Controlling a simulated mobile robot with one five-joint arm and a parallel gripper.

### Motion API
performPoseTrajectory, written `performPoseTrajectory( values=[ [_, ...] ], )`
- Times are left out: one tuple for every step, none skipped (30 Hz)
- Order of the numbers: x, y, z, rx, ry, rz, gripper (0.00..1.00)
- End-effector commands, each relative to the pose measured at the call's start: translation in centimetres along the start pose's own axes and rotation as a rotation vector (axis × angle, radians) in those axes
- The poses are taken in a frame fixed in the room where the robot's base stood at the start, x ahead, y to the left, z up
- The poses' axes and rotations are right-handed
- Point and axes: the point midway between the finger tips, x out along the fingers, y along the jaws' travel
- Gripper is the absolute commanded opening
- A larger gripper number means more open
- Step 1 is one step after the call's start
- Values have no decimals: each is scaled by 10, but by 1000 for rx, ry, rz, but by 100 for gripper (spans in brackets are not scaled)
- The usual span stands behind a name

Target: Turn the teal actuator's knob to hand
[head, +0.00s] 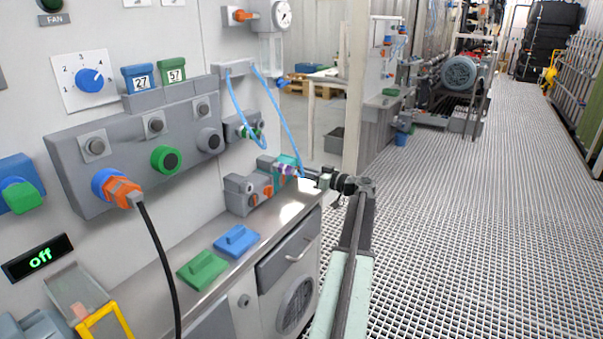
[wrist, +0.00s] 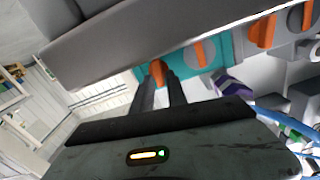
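The teal actuator (wrist: 180,74) sits at the top middle of the wrist view, with an orange knob (wrist: 157,72) at its left and another orange knob (wrist: 199,53) beside it. My gripper (wrist: 160,83) has its two dark fingers on either side of the left orange knob; they look shut on it, with part of the knob showing between the tips. In the head view the teal actuator (head: 291,161) is small, at the far end of the bench wall. My gripper (head: 306,173) reaches it from the right and partly hides it. The knob's pointer direction is hard to read.
Grey actuators (head: 250,190) with orange knobs stand nearer along the wall. A purple part (wrist: 232,87) lies close to the right of my fingers. Blue hoses (head: 283,115) hang just above. A steel counter (head: 280,222) is below, and the grating floor (head: 470,220) is clear on the right.

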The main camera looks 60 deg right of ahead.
Motion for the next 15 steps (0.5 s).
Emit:
performPoseTrajectory(
  values=[
    [0,0,0,1,0,0,33],
    [0,0,0,1,0,0,33],
    [0,0,0,1,0,0,33],
    [0,0,0,1,0,0,33],
    [0,0,0,2,0,0,33],
    [0,0,0,2,0,0,33],
    [0,0,0,2,0,0,33],
    [0,0,0,2,1,0,33],
    [0,0,0,2,1,0,33],
    [-1,0,0,2,1,0,33],
    [-3,0,0,2,1,1,33],
    [-7,0,0,2,1,1,33],
    [-11,0,0,2,1,1,33],
    [-16,0,0,2,1,2,33],
    [-24,0,0,2,1,3,33]
  ],
)
